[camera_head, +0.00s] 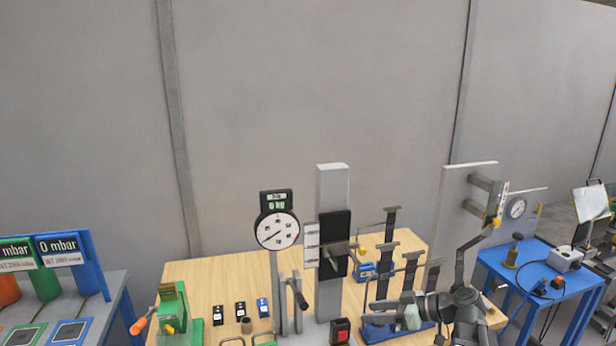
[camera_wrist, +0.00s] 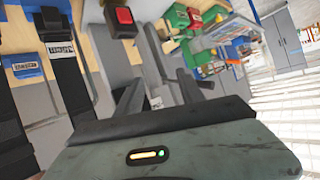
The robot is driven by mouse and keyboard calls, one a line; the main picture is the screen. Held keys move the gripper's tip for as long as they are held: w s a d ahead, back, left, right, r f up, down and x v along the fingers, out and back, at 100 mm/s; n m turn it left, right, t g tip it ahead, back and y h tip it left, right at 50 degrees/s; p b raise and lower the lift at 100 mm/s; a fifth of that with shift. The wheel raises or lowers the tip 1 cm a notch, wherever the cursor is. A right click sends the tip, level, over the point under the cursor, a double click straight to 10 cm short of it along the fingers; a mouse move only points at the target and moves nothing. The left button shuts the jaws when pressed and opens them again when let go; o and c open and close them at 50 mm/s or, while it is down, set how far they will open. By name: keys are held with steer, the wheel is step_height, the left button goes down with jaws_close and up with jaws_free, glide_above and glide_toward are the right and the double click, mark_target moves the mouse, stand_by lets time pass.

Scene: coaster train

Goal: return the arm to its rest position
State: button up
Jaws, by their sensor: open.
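My gripper (camera_wrist: 158,85) shows in the wrist view with its two dark fingers apart and nothing between them. In the head view my dark grey arm (camera_head: 466,300) is at the lower right, in front of the right part of the wooden table (camera_head: 200,270). I cannot make out the fingertips clearly there. The wrist view is tilted and looks past the fingers at the bench equipment.
A dial gauge (camera_head: 278,230), a tall grey column (camera_head: 332,185) and black posts (camera_head: 391,225) stand on the table close to my arm. A red button box (camera_head: 341,331) also shows in the wrist view (camera_wrist: 124,16). A blue table (camera_head: 530,268) stands right.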

steer(key=s+a+f+m+g+h+b, duration=0.2)
steer(key=s+a+f+g+h, duration=0.35)
steer(key=a+f, duration=0.7)
steer(key=s+d+f+m+h, duration=0.3)
steer(key=d+m+h, duration=0.3)
steer(key=d+m, duration=0.2)
steer(key=shift+d+f+m, duration=0.2)
steer(key=shift+d+m, duration=0.1)
steer(key=shift+d, duration=0.6)
